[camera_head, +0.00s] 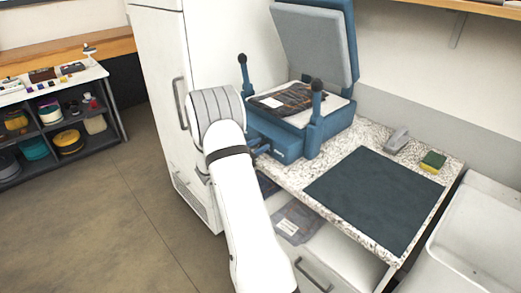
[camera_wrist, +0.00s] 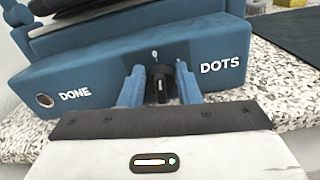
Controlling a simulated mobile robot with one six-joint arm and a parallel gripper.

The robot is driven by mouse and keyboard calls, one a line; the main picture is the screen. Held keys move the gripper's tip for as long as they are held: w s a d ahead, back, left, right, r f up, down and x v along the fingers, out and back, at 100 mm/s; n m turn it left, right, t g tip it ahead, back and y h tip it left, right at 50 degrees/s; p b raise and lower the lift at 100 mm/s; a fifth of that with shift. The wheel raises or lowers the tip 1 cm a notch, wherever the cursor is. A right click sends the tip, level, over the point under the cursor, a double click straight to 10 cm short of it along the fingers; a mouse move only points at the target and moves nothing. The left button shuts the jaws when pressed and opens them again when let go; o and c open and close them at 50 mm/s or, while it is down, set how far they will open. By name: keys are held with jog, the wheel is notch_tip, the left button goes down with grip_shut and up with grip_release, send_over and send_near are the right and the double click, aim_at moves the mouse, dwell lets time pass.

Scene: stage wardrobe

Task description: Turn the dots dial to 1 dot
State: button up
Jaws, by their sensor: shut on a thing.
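The dots dial (camera_wrist: 161,88) is a small black knob with a pale pointer line, on the front of the blue press (camera_wrist: 110,62) next to the white word DOTS. The pointer line looks close to upright. Small pale marks sit above the dial, too small to read. In the wrist view my gripper (camera_wrist: 160,76) has its two blue fingers on either side of the dial, shut on it. In the head view the blue press (camera_head: 285,145) stands on the speckled counter with its lid raised; my arm hides the dial there.
A DONE button (camera_wrist: 44,100) is at the panel's left end. A dark mat (camera_head: 375,198), a grey handheld object (camera_head: 397,140) and a yellow-green sponge (camera_head: 433,161) lie on the counter. An open drawer (camera_head: 335,250) juts out below. A white cabinet (camera_head: 160,70) stands behind my arm.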

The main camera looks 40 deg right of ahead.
jog(key=m+b, duration=0.2)
jog(key=b, duration=0.1)
jog(key=f+m+b, duration=0.1)
jog(key=m+b, duration=0.1)
jog(key=b, duration=0.2)
jog(key=m+b, duration=0.2)
jog(key=b, duration=0.2)
jog(key=shift+s+a+f, duration=0.15)
jog(key=shift+s+f, duration=0.1)
jog(key=m+b, duration=0.3)
jog(key=b, duration=0.3)
jog(key=shift+s, duration=0.1)
jog(key=shift+r+m+b, duration=0.15)
jog(key=shift+m+b, duration=0.25)
jog(key=shift+b, duration=0.2)
jog(key=shift+r, duration=0.1)
jog(key=o, duration=0.8)
jog(key=shift+c, duration=0.2)
jog(key=shift+o, duration=1)
jog(key=shift+r, duration=0.1)
